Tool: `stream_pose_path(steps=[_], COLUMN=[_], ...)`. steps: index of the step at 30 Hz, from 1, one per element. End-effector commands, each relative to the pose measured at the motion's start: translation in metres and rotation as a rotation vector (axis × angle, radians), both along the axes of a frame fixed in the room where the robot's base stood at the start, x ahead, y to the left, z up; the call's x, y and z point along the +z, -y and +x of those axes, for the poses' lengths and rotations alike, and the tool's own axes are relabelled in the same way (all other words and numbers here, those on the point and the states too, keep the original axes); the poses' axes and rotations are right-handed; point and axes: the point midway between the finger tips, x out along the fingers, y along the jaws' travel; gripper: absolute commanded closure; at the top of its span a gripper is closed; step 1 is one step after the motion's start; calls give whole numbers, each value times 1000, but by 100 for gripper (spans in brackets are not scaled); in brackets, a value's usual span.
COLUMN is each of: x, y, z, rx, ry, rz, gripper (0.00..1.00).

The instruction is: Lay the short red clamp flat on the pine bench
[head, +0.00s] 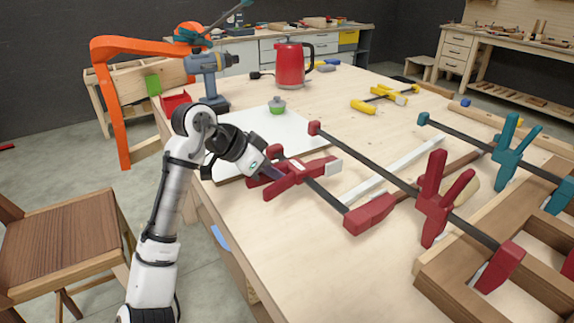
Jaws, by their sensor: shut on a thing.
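The short red clamp (300,172) is over the left-middle part of the pine bench (285,240), near its left edge. Its dark bar runs from upper left to lower right, ending in a red block at lower right. My gripper (267,173) is shut on the clamp near its red sliding jaw and handle, at the clamp's left side. The fingertips are partly hidden against the red parts. I cannot tell whether the clamp touches the bench or is held a little above it.
A longer red clamp (434,200) lies close on the right, reaching a wooden frame (450,268). A white board (240,131) with a small green-based item (277,106) is behind. A drill (209,78) and red kettle (291,65) stand farther back. The front-left bench top is clear.

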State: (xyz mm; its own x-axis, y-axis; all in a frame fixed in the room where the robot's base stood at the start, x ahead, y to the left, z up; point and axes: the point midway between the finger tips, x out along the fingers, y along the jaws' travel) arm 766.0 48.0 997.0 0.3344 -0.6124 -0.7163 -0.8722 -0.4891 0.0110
Motion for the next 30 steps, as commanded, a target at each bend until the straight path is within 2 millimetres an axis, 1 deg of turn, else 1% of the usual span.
stream_pose_path(steps=[5,11,24,30], x=[-2,-16,-66,-81], y=[0,0,0,0], z=[0,0,0,0], rx=[1,1,2,0], ry=[5,4,4,4], rz=[0,1,1,-1], gripper=[100,100,100,100])
